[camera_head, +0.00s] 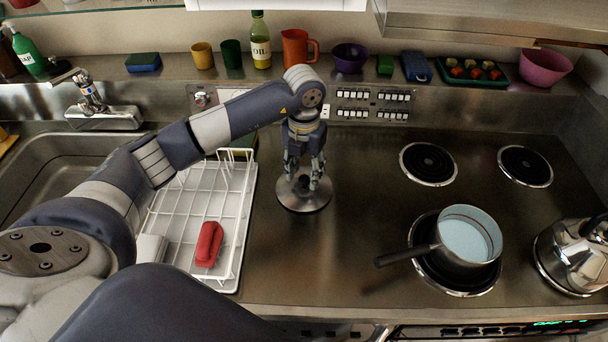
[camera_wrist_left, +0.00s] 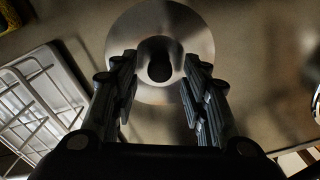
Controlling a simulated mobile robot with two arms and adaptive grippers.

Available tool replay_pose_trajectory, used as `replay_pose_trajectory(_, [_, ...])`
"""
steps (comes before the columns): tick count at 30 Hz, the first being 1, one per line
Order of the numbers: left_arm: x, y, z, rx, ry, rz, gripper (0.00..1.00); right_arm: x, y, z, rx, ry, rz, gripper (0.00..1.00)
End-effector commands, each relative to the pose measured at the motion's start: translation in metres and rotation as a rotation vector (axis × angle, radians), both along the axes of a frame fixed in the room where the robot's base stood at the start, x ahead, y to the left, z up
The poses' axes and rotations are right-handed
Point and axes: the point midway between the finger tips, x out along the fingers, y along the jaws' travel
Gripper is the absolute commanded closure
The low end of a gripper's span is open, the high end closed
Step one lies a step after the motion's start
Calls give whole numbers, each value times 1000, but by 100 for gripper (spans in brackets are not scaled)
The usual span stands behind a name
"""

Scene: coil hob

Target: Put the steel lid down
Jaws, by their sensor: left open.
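The steel lid (camera_head: 304,204) lies flat on the steel counter, between the white dish rack and the hob coils. It also shows in the left wrist view (camera_wrist_left: 190,25), with its dark-centred knob (camera_wrist_left: 160,64) at the middle. My left gripper (camera_head: 301,184) points down right over the lid. Its fingers (camera_wrist_left: 160,95) are open, one on each side of the knob, with a gap to it in the wrist view. In the head view the fingers hide most of the knob. My right gripper is in neither view.
A white wire rack (camera_head: 172,222) with a red item (camera_head: 208,244) stands left of the lid. A pot (camera_head: 466,240) of pale liquid sits on the front coil, its handle pointing left. A kettle (camera_head: 574,262) stands far right. The counter between lid and pot is clear.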

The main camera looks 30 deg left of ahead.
Motion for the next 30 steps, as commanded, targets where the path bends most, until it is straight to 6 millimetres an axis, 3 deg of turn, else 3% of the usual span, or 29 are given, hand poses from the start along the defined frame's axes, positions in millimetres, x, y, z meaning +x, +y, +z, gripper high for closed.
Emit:
replay_pose_trajectory(6, [2,0,46,1,-7,0,58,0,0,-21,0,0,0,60])
replay_pose_trajectory(13, [1,1,90,2,-4,1,58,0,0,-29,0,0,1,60])
replay_pose_trajectory(19, [0,1,104,2,-1,1,58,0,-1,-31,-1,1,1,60])
replay_pose_trajectory(30, [0,0,106,1,1,1,58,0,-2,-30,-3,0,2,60])
